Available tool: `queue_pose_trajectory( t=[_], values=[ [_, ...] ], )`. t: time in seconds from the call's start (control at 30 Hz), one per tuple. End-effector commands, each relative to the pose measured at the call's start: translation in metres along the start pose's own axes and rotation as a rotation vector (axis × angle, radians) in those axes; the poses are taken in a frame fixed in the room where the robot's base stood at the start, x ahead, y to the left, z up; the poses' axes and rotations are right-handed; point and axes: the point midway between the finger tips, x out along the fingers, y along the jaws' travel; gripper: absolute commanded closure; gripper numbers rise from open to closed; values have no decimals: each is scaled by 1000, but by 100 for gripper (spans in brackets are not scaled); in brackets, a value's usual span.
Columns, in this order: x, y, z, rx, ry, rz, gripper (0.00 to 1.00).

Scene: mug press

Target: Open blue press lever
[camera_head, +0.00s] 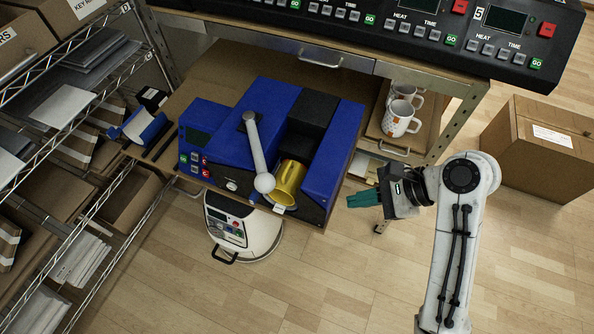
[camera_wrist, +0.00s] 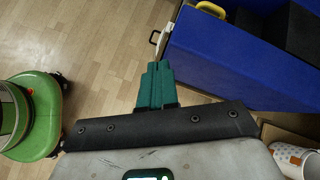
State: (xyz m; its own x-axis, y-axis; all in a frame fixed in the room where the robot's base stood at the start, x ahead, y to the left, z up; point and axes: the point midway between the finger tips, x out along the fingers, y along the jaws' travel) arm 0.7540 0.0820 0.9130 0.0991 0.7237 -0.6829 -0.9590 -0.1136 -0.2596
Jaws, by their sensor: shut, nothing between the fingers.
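The blue mug press (camera_head: 230,130) stands on a low shelf below the bench. A yellow mug (camera_head: 288,182) sits in the press, to the right of the knob. My gripper (camera_head: 352,201) is to the right of the press, apart from it, with its green fingers shut and empty. In the wrist view the shut fingers (camera_wrist: 154,85) show beside the blue press side (camera_wrist: 215,65), with a bit of yellow mug (camera_wrist: 211,9) at the top. The lever does not show there.
White mugs with orange marks (camera_head: 401,118) stand on a shelf right of the press. A control panel bench (camera_head: 420,30) is above. A wire rack (camera_head: 75,130) stands at left. A round white robot (camera_head: 240,235) is below the press. A cardboard box (camera_head: 540,150) is at right.

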Motion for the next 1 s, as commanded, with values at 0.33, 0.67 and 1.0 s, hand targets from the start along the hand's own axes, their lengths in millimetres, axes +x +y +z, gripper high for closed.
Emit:
queue_pose_trajectory(
  t=[0.33,0.67,1.0],
  values=[
    [-29,-49,53,263,-140,52,100],
    [-31,-52,57,294,-153,62,100],
    [-13,-51,60,293,-153,64,100]
  ],
)
